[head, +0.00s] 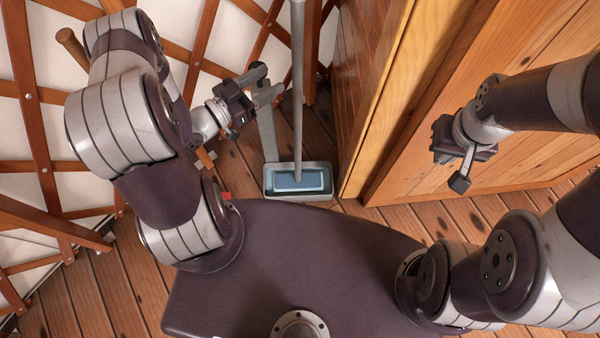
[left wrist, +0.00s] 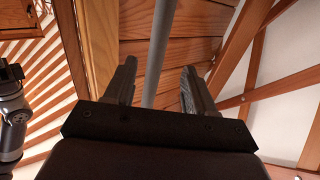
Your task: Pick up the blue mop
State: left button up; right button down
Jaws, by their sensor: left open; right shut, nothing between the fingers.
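The blue mop (head: 297,181) stands upright with its head in a grey tray-like holder (head: 270,193) on the floor. Its long grey handle (head: 298,90) rises to the top edge of the head view. My left gripper (head: 272,84) is open beside the handle, pointing toward it from the left. In the left wrist view the handle (left wrist: 160,55) appears between the two open fingers (left wrist: 157,85); I cannot tell if either finger touches it. My right gripper (head: 462,178) is shut and empty, well to the right, in front of the wooden panels.
A wooden cabinet or wall (head: 415,130) stands close on the right of the mop. The lattice wall (head: 30,110) is behind and to the left. Bare plank floor (head: 95,290) shows at lower left and on the right (head: 510,212).

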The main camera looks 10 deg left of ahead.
aim_at(293, 68)
pick_arm(q)
jog(key=x, duration=0.9)
jog(key=shift+s+d+f, duration=0.1)
jog(key=shift+d+f, duration=0.1)
jog(key=shift+f, duration=0.05)
grip_shut()
